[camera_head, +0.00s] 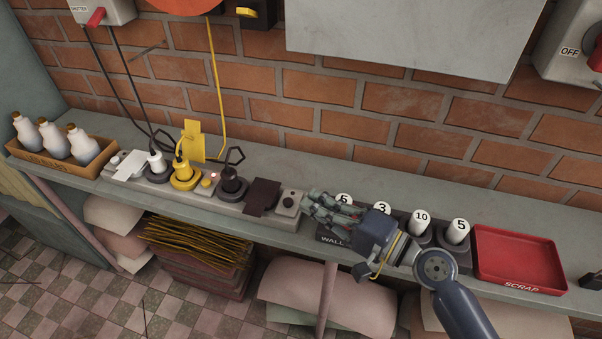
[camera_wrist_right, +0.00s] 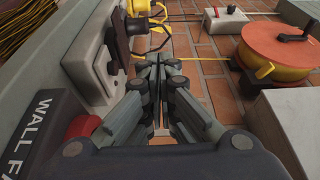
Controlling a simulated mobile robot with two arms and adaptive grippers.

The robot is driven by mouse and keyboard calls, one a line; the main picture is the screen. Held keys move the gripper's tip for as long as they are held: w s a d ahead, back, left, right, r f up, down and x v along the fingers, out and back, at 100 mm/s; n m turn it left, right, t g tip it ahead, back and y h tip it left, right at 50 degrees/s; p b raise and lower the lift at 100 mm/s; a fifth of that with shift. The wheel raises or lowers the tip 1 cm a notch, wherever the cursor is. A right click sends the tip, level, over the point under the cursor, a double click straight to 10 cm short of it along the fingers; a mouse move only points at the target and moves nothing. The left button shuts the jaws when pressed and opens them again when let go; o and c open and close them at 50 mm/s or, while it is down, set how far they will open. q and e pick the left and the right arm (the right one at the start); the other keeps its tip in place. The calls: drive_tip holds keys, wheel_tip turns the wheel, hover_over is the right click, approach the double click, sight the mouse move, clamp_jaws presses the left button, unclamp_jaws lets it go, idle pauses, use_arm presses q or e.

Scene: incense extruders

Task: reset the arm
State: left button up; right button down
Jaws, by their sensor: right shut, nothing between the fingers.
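My right gripper (camera_head: 312,206) reaches in from the lower right in the head view, over the shelf (camera_head: 262,168) at the rack of numbered cylinders. Its fingers are shut and hold nothing. In the wrist view the closed fingers (camera_wrist_right: 158,68) point toward the brick wall and a yellow cable. The gripper and wrist hide part of the rack (camera_head: 328,240), whose front reads "WALL". My left gripper is in neither view.
Left of the gripper is a power strip (camera_head: 288,203) with white, yellow and dark plugs. Numbered white cylinders (camera_head: 458,230) and a red SCRAP tray (camera_head: 520,258) are to the right. A wooden box (camera_head: 62,163) with bottles is far left. The brick wall stands behind.

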drive_tip(key=s+d+f+n+g+h, duration=0.1)
drive_tip(key=s+f+n+g+h, duration=0.35)
drive_tip(key=s+f+n, duration=0.4)
drive_tip(key=s+d+f+g+h, duration=0.1)
drive_tip(key=s+d+f+h, duration=0.45)
drive_tip(key=d, duration=0.25)
drive_tip(key=s+d+f+g+h, duration=0.2)
drive_tip(key=s+d+f+h, duration=0.25)
drive_tip(key=s+d, duration=0.35)
wheel_tip(320, 180, down, 24)
drive_tip(key=p, duration=0.2)
drive_tip(key=s+d+f+g+p, duration=0.1)
drive_tip(key=s+d+f+g, duration=0.1)
drive_tip(key=s+f, duration=1.3)
drive_tip(key=shift+s+d+f+n, duration=0.15)
drive_tip(key=shift+s+d+n, duration=0.4)
drive_tip(key=shift+s, duration=0.5)
drive_tip(key=shift+d, duration=0.1)
